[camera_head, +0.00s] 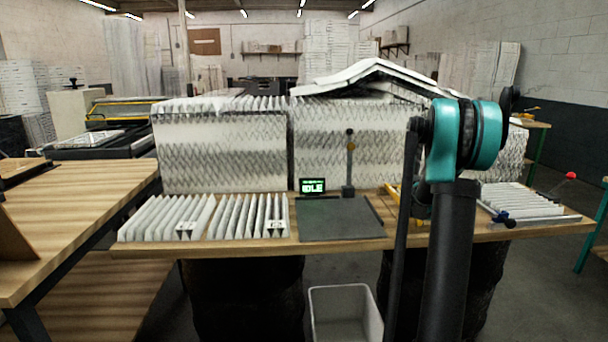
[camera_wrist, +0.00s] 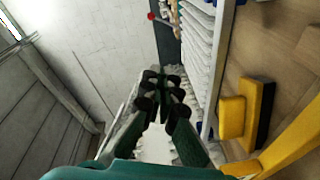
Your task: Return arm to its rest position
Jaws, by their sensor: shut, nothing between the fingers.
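My arm stands upright on the right of the head view, in front of the table (camera_head: 400,243), with its teal joint raised above the tabletop. In the head view I cannot make out the fingers. In the wrist view my gripper (camera_wrist: 164,93) has its dark fingers drawn together, with nothing held between them. The fingers point over white pleated filters and toward a pale wall, touching nothing that I can see.
Two rows of white filters (camera_head: 160,218) lie on the table beside a dark mat (camera_head: 335,219) and a small display reading "IDLE" (camera_head: 312,186). Large filter stacks (camera_head: 222,150) stand behind. A grey bin (camera_head: 343,314) is below. A yellow tool (camera_wrist: 232,117) shows in the wrist view.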

